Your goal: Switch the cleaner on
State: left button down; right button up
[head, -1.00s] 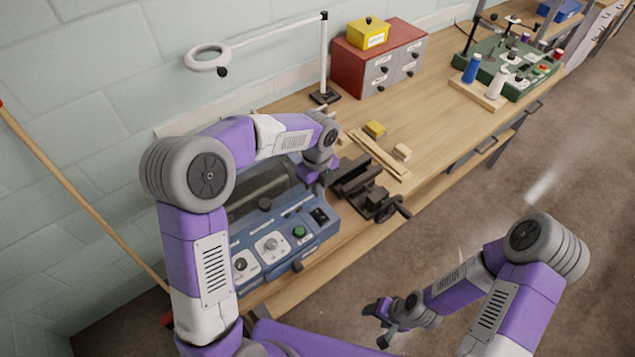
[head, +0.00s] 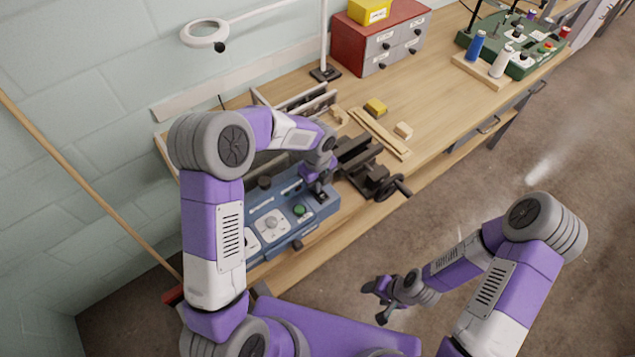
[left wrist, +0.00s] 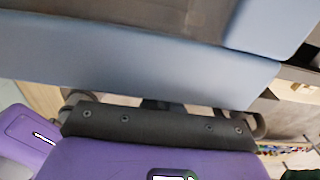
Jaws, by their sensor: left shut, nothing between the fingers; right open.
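The cleaner is a blue machine (head: 262,236) on the bench, with a sloped control panel facing me. The panel carries a green button (head: 299,210) and a white-plated dial (head: 271,222). A black rocker switch sits at the panel's right end; my left gripper (head: 318,190) is over it and largely hides it. My left gripper is shut and empty, pointing down; I cannot tell whether it touches the switch. My right gripper (head: 380,292) is open and empty, over the floor.
A dark vise (head: 365,168) with a handle stands just right of the cleaner. Wooden strips (head: 380,133) and a yellow block (head: 376,106) lie behind it. A red drawer cabinet (head: 382,40) and a lamp stand (head: 325,72) are further back.

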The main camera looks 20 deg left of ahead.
aim_at(321, 194)
pick_arm(q)
jog(key=shift+s+f, duration=0.15)
jog(key=shift+f, duration=0.1)
jog(key=shift+a, duration=0.1)
jog(key=shift+s+f, duration=0.1)
jog(key=shift+s+d, duration=0.3)
jog(key=shift+d, duration=0.3)
jog(key=shift+s+d+r, duration=0.1)
jog(key=shift+d+r, duration=0.05)
jog(key=shift+r, duration=0.15)
notch_tip(321, 194, up, 4)
jog(key=p, duration=0.3)
jog(key=shift+r+p, duration=0.15)
jog(key=shift+p, duration=0.2)
notch_tip(321, 194, up, 10)
